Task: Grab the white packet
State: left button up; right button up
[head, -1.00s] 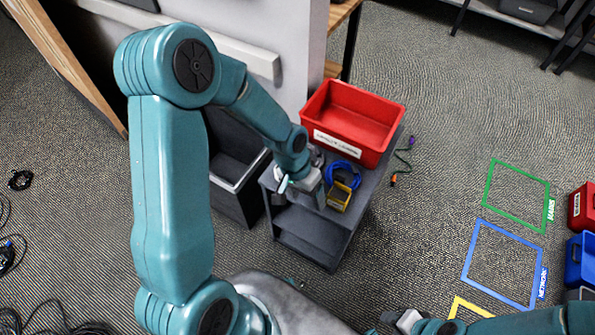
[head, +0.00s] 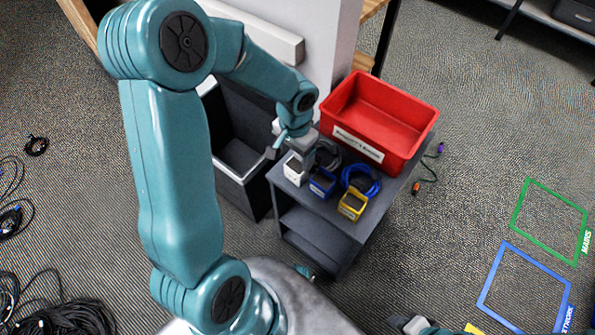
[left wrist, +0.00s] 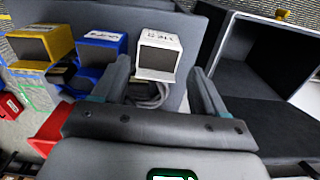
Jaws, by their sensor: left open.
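The white packet (head: 293,169), a small box-like piece with a dark face, stands at the left edge of the grey cart top. In the left wrist view the white packet (left wrist: 158,57) lies ahead of and between my spread fingers. My left gripper (left wrist: 160,72) is open and empty. In the head view my left gripper (head: 296,150) is just behind the packet, partly hidden by its own wrist. I cannot tell whether a finger touches the packet. Part of my right gripper (head: 414,325) shows at the bottom edge; its jaws are unclear.
A blue packet (head: 322,183) and a yellow packet (head: 352,205) stand to the right of the white one. Blue cable (head: 361,180) and grey cable (head: 328,155) coils lie behind. A red bin (head: 385,115) fills the cart's back. A dark open bin (head: 240,160) stands left.

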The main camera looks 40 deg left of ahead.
aim_at(296, 165)
pick_arm(q)
notch_tip(296, 165, down, 7)
jog(key=shift+d+f+b, duration=0.1)
jog(key=shift+f+b, duration=0.1)
jog(key=shift+b, duration=0.65)
jog(key=c, duration=0.7)
